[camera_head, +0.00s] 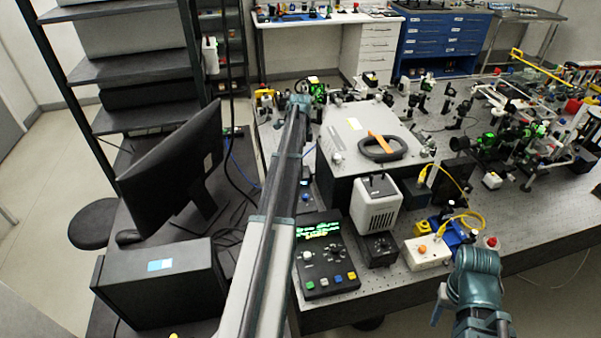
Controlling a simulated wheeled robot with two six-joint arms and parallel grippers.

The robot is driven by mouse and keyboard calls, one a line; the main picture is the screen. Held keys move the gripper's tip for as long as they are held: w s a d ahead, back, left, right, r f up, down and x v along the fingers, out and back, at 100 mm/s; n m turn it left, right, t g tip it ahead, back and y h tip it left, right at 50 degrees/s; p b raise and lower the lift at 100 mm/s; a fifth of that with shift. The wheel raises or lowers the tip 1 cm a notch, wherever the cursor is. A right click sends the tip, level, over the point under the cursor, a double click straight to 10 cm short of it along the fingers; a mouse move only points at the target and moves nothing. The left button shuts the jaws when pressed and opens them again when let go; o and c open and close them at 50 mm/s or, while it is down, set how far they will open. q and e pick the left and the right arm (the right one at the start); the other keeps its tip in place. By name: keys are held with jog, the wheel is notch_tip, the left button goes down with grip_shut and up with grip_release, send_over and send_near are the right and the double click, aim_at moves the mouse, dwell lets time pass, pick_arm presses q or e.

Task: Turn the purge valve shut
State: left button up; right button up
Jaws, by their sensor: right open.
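I cannot pick out the purge valve for certain. Small yellow and red fittings (265,95) stand at the bench's far left corner, too small to make out. My left arm reaches far across the bench. Its gripper (300,102) is beside the far left corner of the grey box, just right of those fittings, and its fingers are too small to read. My right gripper (478,258) is open at the bench's front edge, close to a white box with an orange button (427,253), apart from the far fittings.
The grey box (345,150) carries a black ring handle with an orange bar (382,146). A control panel (325,255) and a white vented unit (375,205) stand in front. A monitor (175,165) is left. Optics crowd the right; bare bench (550,215) lies at the front right.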

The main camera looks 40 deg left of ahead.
pick_arm(q)
jog(key=shift+f+b, duration=1.05)
jog(key=shift+f, duration=0.55)
pick_arm(e)
notch_tip(320, 180, down, 3)
jog(key=shift+f, duration=0.1)
pick_arm(q)
jog(key=shift+c, duration=0.2)
grip_shut()
